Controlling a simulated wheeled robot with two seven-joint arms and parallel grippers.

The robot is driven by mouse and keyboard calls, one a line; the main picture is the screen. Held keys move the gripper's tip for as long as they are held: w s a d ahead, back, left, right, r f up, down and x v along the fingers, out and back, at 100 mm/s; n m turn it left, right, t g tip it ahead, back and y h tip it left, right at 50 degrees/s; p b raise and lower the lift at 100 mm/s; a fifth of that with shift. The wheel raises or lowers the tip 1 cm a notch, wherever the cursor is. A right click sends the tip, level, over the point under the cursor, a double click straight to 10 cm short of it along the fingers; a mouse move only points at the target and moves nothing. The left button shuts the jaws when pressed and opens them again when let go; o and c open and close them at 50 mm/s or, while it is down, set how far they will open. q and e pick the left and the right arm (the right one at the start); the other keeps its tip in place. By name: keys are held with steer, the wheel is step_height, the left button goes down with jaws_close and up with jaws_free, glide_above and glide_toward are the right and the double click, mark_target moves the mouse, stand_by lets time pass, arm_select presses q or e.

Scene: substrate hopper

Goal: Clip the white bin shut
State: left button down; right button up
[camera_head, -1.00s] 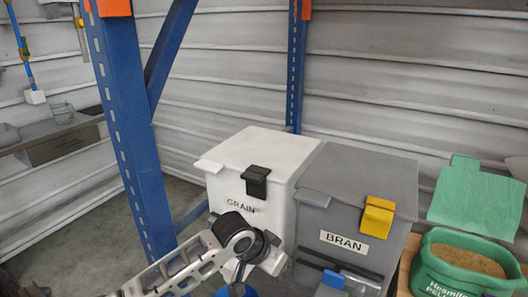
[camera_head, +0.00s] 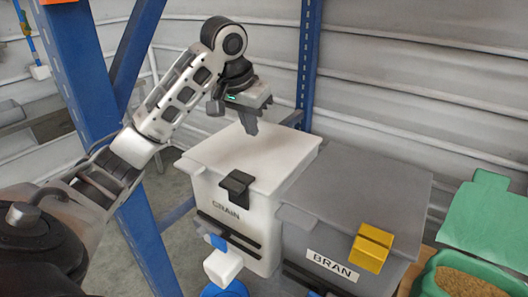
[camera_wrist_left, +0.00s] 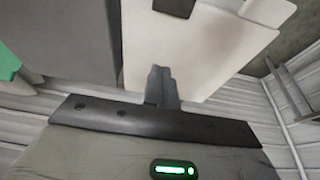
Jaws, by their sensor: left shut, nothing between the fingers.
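The white bin (camera_head: 235,228), labelled GRAIN, stands left of a grey bin, and its lid (camera_head: 255,155) lies down on it. A black clip (camera_head: 237,185) sits at the lid's front edge; I cannot tell whether it is fastened. My left gripper (camera_head: 250,130) is shut and empty, pointing down above the back part of the lid. In the left wrist view its fingertips (camera_wrist_left: 160,72) show against the white lid (camera_wrist_left: 205,45), with the black clip (camera_wrist_left: 172,5) at the top edge. My right gripper is not in view.
The grey BRAN bin (camera_head: 345,210) with a yellow clip (camera_head: 370,248) stands close on the right. A green tub (camera_head: 460,280) of grain is at the lower right. A blue post (camera_head: 85,70) rises at left. A white block (camera_head: 222,266) is in front of the white bin.

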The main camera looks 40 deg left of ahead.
mark_target(252, 172)
arm_select(q)
steer(key=x, duration=0.3)
steer(key=b+x, duration=0.1)
steer(key=x, duration=0.6)
steer(key=shift+s+f, duration=0.25)
steer(key=s, duration=0.2)
steer(key=shift+s+d+r, duration=0.15)
steer(key=shift+s+r, duration=0.05)
steer(key=shift+s, duration=0.75)
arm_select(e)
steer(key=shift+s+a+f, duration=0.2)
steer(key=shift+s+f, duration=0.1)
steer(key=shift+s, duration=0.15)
arm_select(q)
steer(key=shift+d, duration=0.1)
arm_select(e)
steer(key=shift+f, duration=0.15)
